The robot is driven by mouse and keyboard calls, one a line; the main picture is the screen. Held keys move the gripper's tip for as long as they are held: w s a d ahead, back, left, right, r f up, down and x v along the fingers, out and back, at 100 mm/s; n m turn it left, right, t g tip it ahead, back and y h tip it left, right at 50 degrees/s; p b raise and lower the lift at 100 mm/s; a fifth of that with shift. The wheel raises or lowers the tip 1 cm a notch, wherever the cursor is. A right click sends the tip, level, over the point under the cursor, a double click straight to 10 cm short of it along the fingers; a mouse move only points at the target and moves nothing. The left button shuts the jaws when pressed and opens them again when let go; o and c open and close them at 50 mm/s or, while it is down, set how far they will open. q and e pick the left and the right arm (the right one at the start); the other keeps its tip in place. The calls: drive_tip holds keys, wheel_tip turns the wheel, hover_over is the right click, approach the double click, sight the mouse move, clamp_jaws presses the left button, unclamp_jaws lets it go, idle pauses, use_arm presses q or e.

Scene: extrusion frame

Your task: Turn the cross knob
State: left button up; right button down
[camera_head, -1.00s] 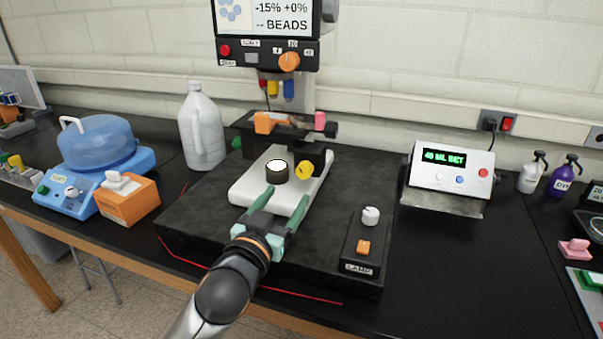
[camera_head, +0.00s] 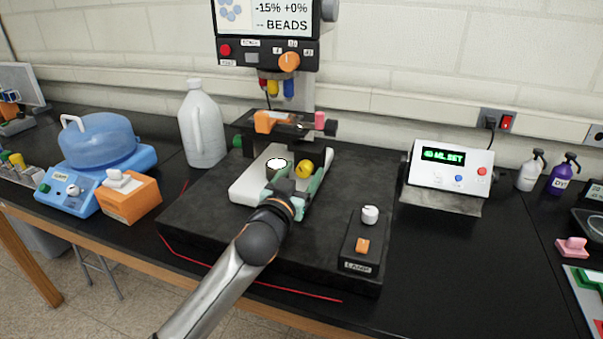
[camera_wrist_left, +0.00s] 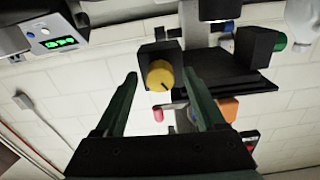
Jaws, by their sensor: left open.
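A round yellow knob (camera_head: 304,169) sits on a dark block at the right side of the white stage on the black instrument. In the left wrist view the yellow knob (camera_wrist_left: 160,76) faces me, with a dark pointer mark. My left gripper (camera_head: 297,180) is open with green fingers, just in front of the knob. In the wrist view the knob appears between the two fingertips, with a gap on each side; I cannot tell if it lies within their reach. No label naming the cross knob is readable.
A dark cylinder with a bright white top (camera_head: 277,164) stands close left of the knob. An orange clip (camera_head: 270,121) and a pink-tipped part are behind and above. A lamp box (camera_head: 362,247) sits front right. A white display unit (camera_head: 452,168) stands farther right.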

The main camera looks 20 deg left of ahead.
use_arm(q)
clamp_jaws()
idle(0.4)
drive_tip(key=shift+n+p, duration=0.5)
drive_tip(key=shift+n, duration=1.4)
unclamp_jaws()
drive_tip(key=s+b, duration=0.1)
drive_tip(key=s, duration=1.1)
drive_tip(key=shift+s+a, duration=0.25)
